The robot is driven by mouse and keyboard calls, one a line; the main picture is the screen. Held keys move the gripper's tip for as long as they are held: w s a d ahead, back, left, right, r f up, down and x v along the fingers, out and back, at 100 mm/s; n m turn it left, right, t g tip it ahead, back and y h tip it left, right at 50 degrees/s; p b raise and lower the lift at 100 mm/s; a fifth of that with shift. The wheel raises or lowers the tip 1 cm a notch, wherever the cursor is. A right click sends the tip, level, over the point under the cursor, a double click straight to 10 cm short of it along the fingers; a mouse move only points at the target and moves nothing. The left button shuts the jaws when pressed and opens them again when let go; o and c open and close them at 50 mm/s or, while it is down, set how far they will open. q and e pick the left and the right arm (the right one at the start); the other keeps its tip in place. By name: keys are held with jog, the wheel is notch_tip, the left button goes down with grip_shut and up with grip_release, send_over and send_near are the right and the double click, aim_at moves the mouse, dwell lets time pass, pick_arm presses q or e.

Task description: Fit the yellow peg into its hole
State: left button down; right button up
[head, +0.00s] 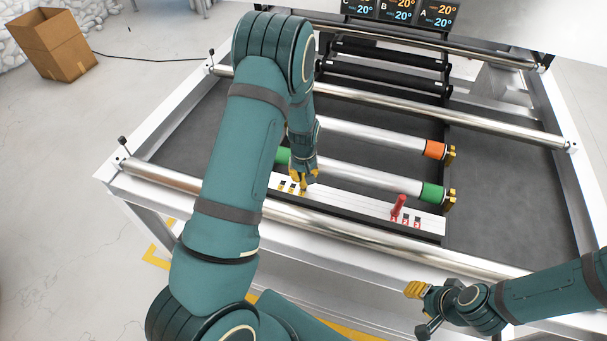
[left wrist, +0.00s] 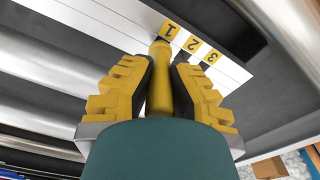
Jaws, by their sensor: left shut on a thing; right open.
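My left gripper (head: 303,183) is shut on the yellow peg, low over the left part of the white board (head: 350,207). In the left wrist view the yellow peg (left wrist: 160,85) sits between the yellow fingers of the gripper (left wrist: 160,88). Its far end is beside the yellow label 1 (left wrist: 169,31); labels 2 (left wrist: 193,44) and 3 (left wrist: 211,57) lie to the right. I cannot tell whether the tip is in a hole. My right gripper (head: 419,309) is open and empty in front of the frame, at lower right.
A red peg (head: 398,206) stands on the board's right part by red labels. Behind the board runs a silver roller with a green end (head: 433,193), then one with an orange end (head: 435,149). A metal front rail (head: 330,228) runs before the board. A cardboard box (head: 55,45) stands far left.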

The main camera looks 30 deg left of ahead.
pick_arm(q)
jog(key=shift+f+b, duration=0.6)
jog(key=shift+f, duration=0.2)
jog(key=c, duration=1)
grip_release()
jog(key=r, duration=1.2)
jog(key=shift+s+d, duration=0.2)
jog(key=shift+s, duration=0.1)
